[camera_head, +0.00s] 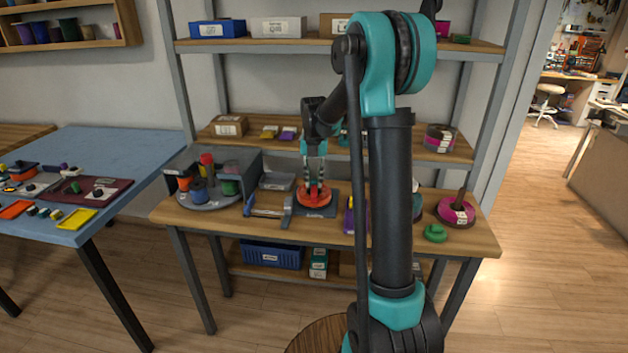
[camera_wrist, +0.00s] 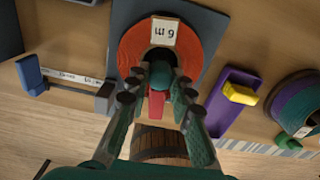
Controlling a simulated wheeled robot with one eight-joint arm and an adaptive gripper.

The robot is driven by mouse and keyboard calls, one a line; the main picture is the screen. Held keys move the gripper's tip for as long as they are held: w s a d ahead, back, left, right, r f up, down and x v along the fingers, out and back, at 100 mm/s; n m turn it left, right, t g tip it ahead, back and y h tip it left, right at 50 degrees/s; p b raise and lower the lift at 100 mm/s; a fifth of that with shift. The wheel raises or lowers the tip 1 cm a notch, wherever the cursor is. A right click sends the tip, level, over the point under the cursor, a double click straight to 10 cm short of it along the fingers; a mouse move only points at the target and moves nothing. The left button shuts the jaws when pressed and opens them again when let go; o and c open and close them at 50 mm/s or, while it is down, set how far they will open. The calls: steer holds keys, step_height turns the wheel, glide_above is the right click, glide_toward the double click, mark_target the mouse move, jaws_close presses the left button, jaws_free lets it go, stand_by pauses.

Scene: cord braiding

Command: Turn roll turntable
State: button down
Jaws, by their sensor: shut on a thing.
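An orange-red ring-shaped roll (camera_head: 314,196) lies on a dark grey square plate (camera_head: 327,211) at the middle of the workbench; I take this to be the roll turntable. In the wrist view the roll (camera_wrist: 130,47) carries a white "6 m" label (camera_wrist: 164,31) at its far side. My gripper (camera_head: 314,184) points down at the roll, and its fingers (camera_wrist: 160,88) are shut at its near-centre. A dark teal rounded piece and a red tab (camera_wrist: 156,104) show between the fingers. The exact contact is partly hidden.
Further right are a magenta roll (camera_head: 456,212) and a green piece (camera_head: 435,233). Shelves rise behind.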

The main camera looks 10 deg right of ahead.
stand_by(0.6)
steer(key=c, duration=1.3)
jaws_free()
steer(key=shift+r, duration=0.1)
step_height(320, 180, up, 12)
steer(key=shift+f, duration=0.1)
steer(key=s+d+f+m+t, duration=0.1)
steer(key=s+f+m, duration=0.5)
steer(key=s+m, duration=0.4)
steer(key=s+d+f+m+t, duration=0.1)
steer(key=s+f+m, duration=0.5)
steer(key=s+m, duration=0.4)
steer(key=s+d+f+m+t, duration=0.2)
steer(key=s+f+m, duration=0.5)
steer(key=s+m, duration=0.3)
steer(key=shift+s+m, duration=0.15)
steer(key=shift+m, duration=0.6)
steer(key=shift+s+m, duration=0.15)
steer(key=shift+m, duration=0.6)
